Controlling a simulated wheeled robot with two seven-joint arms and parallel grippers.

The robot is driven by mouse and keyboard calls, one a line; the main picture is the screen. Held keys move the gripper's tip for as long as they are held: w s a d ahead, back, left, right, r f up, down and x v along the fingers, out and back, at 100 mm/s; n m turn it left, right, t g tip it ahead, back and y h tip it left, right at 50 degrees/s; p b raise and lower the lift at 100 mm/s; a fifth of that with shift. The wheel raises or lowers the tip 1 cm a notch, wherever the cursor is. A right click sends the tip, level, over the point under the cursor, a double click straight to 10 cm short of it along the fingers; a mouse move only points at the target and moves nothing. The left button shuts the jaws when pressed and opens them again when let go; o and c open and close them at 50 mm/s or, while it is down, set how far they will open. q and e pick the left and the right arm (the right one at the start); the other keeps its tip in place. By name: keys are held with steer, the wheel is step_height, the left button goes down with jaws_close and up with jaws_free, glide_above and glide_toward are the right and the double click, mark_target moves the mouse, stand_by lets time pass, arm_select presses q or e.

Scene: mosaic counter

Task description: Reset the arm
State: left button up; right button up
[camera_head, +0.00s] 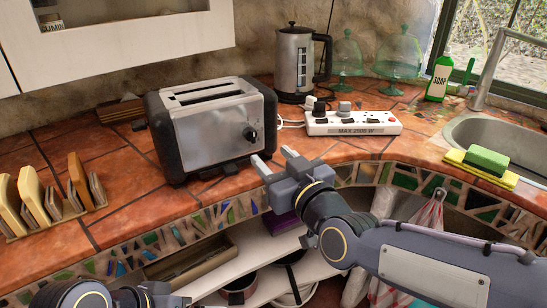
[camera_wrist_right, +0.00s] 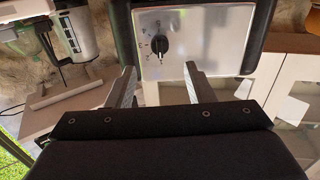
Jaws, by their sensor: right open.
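My right gripper (camera_head: 275,160) is open and empty at the counter's front edge, just right of the toaster. In the right wrist view its two fingers (camera_wrist_right: 160,72) stand apart with nothing between them. The silver and black toaster (camera_wrist_right: 192,45) lies beyond the fingertips, its dark knob between them in that view. The toaster (camera_head: 212,130) stands upright on the counter in the head view. Part of my left arm (camera_head: 80,296) shows at the bottom left edge. Its fingers are hidden or cut off, so I cannot tell their state.
A white power strip (camera_head: 352,123), a steel kettle (camera_head: 293,62) and green glass domes (camera_head: 398,52) stand behind. The sink (camera_head: 490,133), with a sponge (camera_head: 487,160), is right. A rack (camera_head: 75,217) is left. Open shelves (camera_head: 255,250) lie below the tiled edge.

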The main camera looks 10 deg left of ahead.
steer(key=s+d+f+m+g+h, duration=0.1)
steer(key=s+d+f+m+h, duration=0.15)
steer(key=d, duration=0.45)
steer(key=s+d+f+m+g+h, duration=0.1)
steer(key=s+d+f, duration=0.15)
steer(key=d, duration=0.45)
steer(key=s+d+f+m+g+h, duration=0.1)
steer(key=d+f+m+h, duration=0.1)
steer(key=d+f, duration=0.35)
steer(key=s+d+f+m+g+h, duration=0.1)
steer(key=s+d+f+m+g, duration=0.1)
steer(key=s+d+f, duration=0.3)
steer(key=s+d+f+m+g+h, duration=0.1)
steer(key=s+d, duration=0.1)
steer(key=s, duration=0.4)
steer(key=s+d+f+m+g, duration=0.2)
steer(key=s+d, duration=0.2)
steer(key=s, duration=0.2)
step_height(320, 180, up, 18)
steer(key=p, duration=1.8)
steer(key=shift+w+a+n, duration=0.3)
steer(key=shift+w+n, duration=0.05)
steer(key=shift+w, duration=0.1)
